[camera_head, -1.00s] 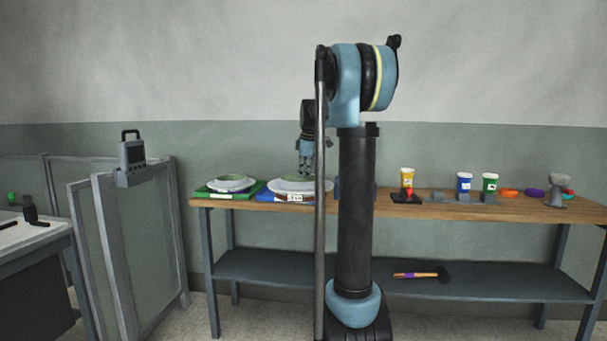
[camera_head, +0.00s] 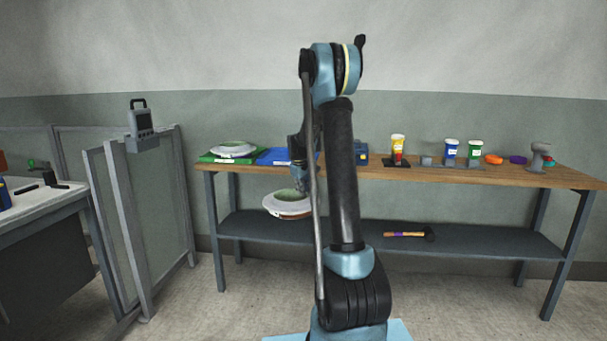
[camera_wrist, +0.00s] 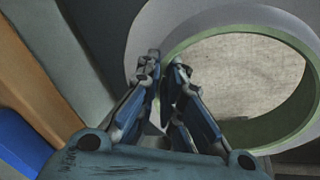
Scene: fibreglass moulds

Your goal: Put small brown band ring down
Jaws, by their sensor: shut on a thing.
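The small brown band ring (camera_head: 272,203) is a broad pale ring with a green inner wall and a brown strip along its lower edge. My gripper (camera_head: 300,189) is shut on its rim and holds it roughly level in front of the bench, seen just below the bench top. My arm partly hides the gripper and the ring's right side. In the wrist view, the fingers (camera_wrist: 166,72) pinch the ring's wall, and the pale flange and green rim (camera_wrist: 262,27) show. Speckled grey floor shows through the ring's hole.
A bare blue tray (camera_head: 270,157) lies on the wooden bench (camera_head: 370,173). A green tray (camera_head: 210,158) beside it holds another pale ring (camera_head: 234,149). Cups stand further right. A hammer (camera_head: 408,234) lies on the lower shelf (camera_head: 480,240). A framed partition (camera_head: 150,220) stands left.

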